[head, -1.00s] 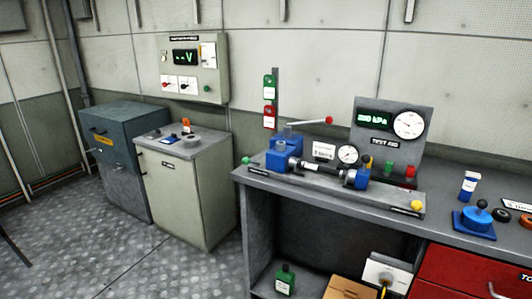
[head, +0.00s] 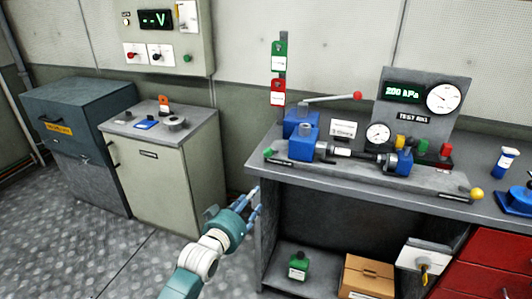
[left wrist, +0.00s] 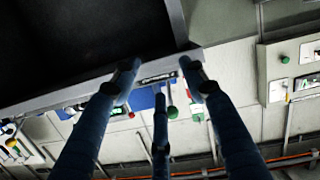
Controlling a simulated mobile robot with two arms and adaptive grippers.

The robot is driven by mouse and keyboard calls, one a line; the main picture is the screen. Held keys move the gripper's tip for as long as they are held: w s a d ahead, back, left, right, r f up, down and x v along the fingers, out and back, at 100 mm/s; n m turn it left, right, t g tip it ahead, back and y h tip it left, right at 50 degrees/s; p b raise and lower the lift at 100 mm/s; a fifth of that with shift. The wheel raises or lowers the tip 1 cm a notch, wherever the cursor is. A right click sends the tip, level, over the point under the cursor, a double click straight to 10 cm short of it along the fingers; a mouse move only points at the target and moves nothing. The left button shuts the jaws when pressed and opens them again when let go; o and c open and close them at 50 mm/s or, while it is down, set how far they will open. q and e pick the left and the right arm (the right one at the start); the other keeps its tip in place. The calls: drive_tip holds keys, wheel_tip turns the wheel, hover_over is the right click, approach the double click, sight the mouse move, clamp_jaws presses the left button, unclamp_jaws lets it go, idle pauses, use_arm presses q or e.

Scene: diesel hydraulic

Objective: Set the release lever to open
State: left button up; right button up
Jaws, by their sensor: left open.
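The test rig (head: 350,170) stands on the grey bench. A green-knobbed lever (head: 269,152) is at its front left corner, beside a small dark label; a yellow-knobbed lever (head: 477,193) is at its right end. A long handle with a red knob (head: 357,96) slopes above the blue pump block. The labels are too small to read, so I cannot tell which is the release lever. My left gripper (head: 257,201) is open and empty, below and left of the green knob, by the bench's left end. Its spread fingers (left wrist: 160,80) show in the left wrist view, with a green knob (left wrist: 172,112) beyond them.
The bench top edge (head: 350,187) is close to my left gripper. A pale cabinet (head: 170,175) stands to the left, with floor between it and the bench. A green can (head: 298,266) and a cardboard box (head: 368,277) sit under the bench. Red drawers (head: 490,260) are at right.

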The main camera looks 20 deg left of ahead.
use_arm(q)
drive_tip(key=t, duration=0.2)
approach(266, 154)
drive_tip(key=w, duration=0.6)
drive_tip(key=shift+d+p, duration=0.15)
drive_tip(key=shift+p, duration=0.15)
drive_tip(key=w, duration=0.4)
drive_tip(key=shift+w+d, duration=0.25)
drive_tip(key=shift+w, duration=0.05)
drive_tip(key=shift+w+f, duration=0.1)
drive_tip(key=shift+w, duration=0.3)
clamp_jaws()
use_arm(e)
drive_tip(key=shift+d+r, duration=0.2)
drive_tip(key=shift+d, duration=0.35)
drive_tip(key=shift+d+r, duration=0.15)
drive_tip(key=shift+d, duration=0.35)
